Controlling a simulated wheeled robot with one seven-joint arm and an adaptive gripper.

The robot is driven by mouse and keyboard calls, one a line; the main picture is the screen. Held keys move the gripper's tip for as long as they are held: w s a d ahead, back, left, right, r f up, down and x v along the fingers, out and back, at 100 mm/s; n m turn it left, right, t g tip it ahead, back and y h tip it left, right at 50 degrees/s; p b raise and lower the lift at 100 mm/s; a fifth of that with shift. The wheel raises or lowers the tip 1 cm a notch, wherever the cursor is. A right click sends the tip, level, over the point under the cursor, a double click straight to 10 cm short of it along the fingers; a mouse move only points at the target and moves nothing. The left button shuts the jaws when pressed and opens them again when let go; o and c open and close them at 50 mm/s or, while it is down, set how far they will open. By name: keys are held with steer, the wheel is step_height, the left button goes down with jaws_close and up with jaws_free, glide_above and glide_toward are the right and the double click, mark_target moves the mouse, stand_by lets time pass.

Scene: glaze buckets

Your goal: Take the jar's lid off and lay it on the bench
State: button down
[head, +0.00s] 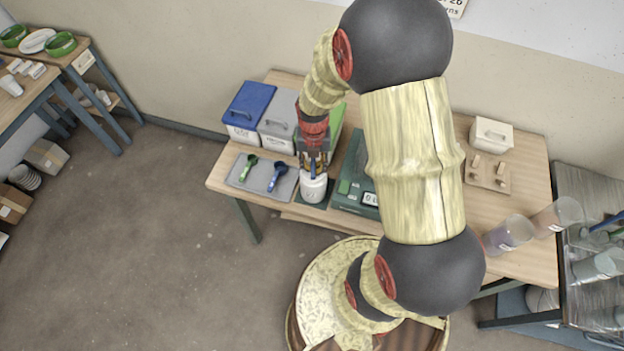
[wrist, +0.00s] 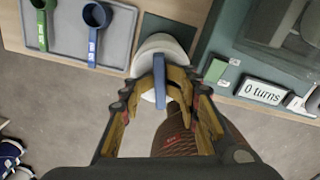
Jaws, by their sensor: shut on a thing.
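The white jar (head: 313,190) stands near the front edge of the wooden bench (head: 225,172), on a dark green mat (wrist: 168,32). Its pale round top (wrist: 160,45) shows in the wrist view, with an upright blue handle (wrist: 159,82) on the lid. My gripper (head: 313,166) is above the jar, pointing down, its fingers shut on the blue handle from both sides. The fingers (wrist: 160,84) hide part of the lid and jar. I cannot tell whether the lid sits on the jar or is slightly raised.
Left of the jar, a grey tray (head: 240,184) holds a green scoop (head: 249,166) and a blue scoop (head: 278,176). Lidded bins (head: 248,112) stand behind. A green device (head: 357,190) with a "0 turns" display (wrist: 263,92) is close on the right. Little bare bench is free nearby.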

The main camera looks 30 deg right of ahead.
mark_target(313, 167)
steer(key=shift+s+a+r+p, duration=0.1)
steer(key=shift+s+r+p, duration=0.3)
steer(key=shift+p, duration=0.1)
steer(key=shift+w+r+p, duration=0.2)
steer(key=shift+r+p, duration=0.3)
steer(key=shift+r, duration=0.25)
steer(key=shift+w+r+p, duration=0.15)
steer(key=shift+r+p, duration=1)
steer(key=shift+r, duration=0.55)
